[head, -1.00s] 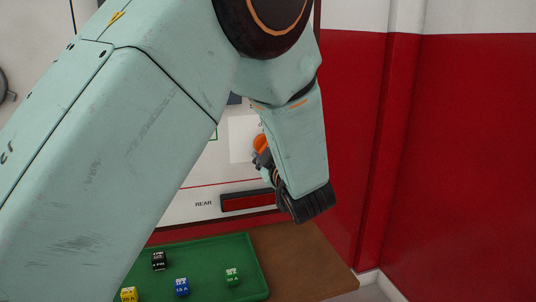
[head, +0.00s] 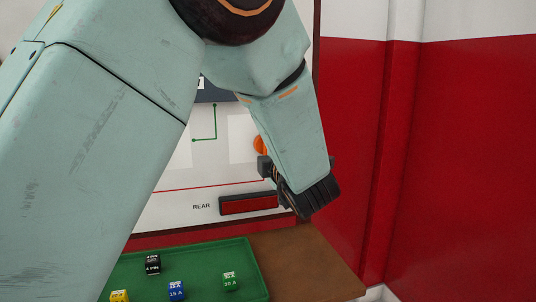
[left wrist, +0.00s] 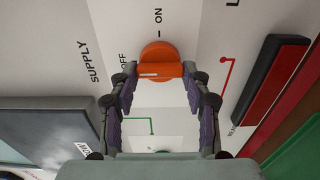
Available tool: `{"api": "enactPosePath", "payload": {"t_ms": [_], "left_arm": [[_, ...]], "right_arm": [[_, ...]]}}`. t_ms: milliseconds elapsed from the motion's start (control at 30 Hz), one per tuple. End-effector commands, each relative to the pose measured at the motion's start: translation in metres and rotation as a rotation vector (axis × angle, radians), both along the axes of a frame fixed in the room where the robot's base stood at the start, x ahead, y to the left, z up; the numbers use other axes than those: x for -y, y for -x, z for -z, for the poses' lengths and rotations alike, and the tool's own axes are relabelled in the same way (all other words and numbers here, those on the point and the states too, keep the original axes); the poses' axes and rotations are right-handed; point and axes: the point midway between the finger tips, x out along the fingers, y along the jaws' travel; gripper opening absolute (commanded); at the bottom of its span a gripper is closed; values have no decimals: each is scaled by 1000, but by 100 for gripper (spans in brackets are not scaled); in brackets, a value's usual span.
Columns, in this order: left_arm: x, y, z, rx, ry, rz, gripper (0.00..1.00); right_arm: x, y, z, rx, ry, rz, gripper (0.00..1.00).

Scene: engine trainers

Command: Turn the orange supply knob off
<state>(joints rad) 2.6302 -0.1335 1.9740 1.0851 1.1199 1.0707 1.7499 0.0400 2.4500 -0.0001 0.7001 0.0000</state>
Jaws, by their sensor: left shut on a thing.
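The orange supply knob (left wrist: 158,60) is on the white panel in the left wrist view, with ON lettered above it and OFF to its left. A white line on its grip bar lies on the left half, toward the OFF lettering. My left gripper (left wrist: 159,78) has a finger at each end of the bar and is shut on it. In the head view the knob (head: 259,145) shows only as an orange edge, with my left gripper (head: 266,168) against it; my wrist hides the rest. My right gripper is not in view.
A green tray (head: 210,257) with black, blue, green and yellow labelled blocks lies on the brown bench (head: 310,262) below the panel. A dark red REAR lamp (head: 248,204) is just under the knob. A red and white wall (head: 450,150) stands at the right.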

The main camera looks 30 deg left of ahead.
Motion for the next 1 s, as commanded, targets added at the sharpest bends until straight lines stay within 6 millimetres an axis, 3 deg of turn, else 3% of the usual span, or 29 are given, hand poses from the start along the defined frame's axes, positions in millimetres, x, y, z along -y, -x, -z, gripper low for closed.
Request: {"api": "enactPosePath", "payload": {"t_ms": [500, 533, 800, 1000], "left_arm": [[-1, 1, 0, 15, 14, -6, 16], [-1, 1, 0, 15, 14, -6, 49], [-1, 1, 0, 12, 13, -3, 71], [0, 0, 1, 11, 12, -1, 71]], "right_arm": [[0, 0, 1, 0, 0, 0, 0], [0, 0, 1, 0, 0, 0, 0], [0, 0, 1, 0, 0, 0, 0], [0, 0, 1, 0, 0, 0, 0]]}}
